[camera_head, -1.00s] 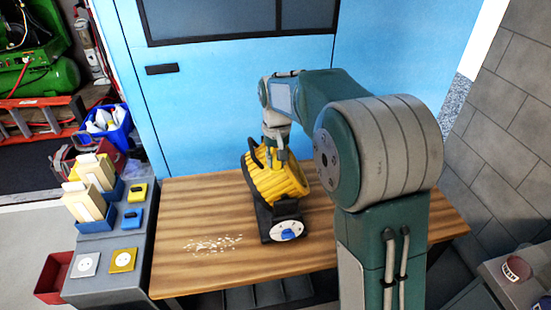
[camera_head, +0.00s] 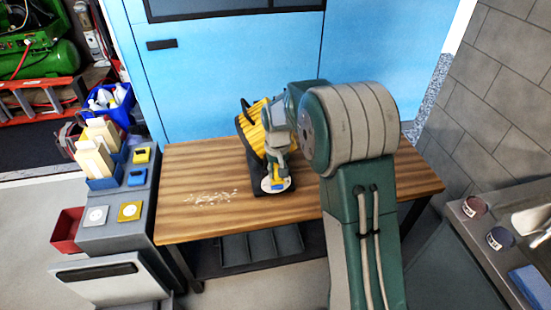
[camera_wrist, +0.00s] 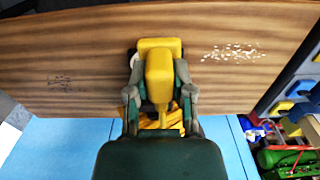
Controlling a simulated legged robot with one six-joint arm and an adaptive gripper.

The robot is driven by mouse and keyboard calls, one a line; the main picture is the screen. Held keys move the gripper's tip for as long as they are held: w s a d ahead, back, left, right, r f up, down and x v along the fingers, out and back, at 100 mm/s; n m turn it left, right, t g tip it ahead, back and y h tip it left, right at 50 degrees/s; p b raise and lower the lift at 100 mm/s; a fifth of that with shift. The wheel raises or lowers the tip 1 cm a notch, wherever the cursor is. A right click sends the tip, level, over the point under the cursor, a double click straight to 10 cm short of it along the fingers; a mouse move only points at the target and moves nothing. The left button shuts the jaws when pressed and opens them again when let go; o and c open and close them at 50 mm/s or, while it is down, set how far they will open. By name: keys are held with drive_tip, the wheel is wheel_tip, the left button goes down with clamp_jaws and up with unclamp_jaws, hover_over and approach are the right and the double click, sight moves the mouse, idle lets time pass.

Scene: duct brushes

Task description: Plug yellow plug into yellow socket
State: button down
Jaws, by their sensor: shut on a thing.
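My gripper (camera_head: 277,172) points down over the front of the reel on the wooden table. In the wrist view my gripper (camera_wrist: 160,80) is shut on a blocky yellow plug (camera_wrist: 159,66), one finger on each side. In the head view a little of the plug (camera_head: 274,185) shows at the fingers, over the reel's pale round face (camera_head: 266,186); I cannot tell whether it touches that face. The yellow socket (camera_head: 130,211) is a square plate with a round pale centre on the grey bench at the left. The plug's underside is hidden.
The yellow cable reel (camera_head: 250,130) stands behind my gripper, partly hidden. The grey bench also holds a white socket (camera_head: 95,215), a yellow block (camera_head: 142,155) and a blue block (camera_head: 137,177). White crumbs (camera_head: 211,198) lie on the table, whose left part is otherwise clear.

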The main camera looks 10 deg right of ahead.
drive_tip(key=s+d+f, duration=0.1)
drive_tip(key=s+f, duration=0.2)
drive_tip(key=f, duration=0.8)
drive_tip(key=s+d+f, duration=0.1)
drive_tip(key=s+f, duration=0.3)
drive_tip(key=f, duration=0.8)
drive_tip(key=shift+s+d+f, duration=0.15)
drive_tip(key=shift+d+f, duration=0.05)
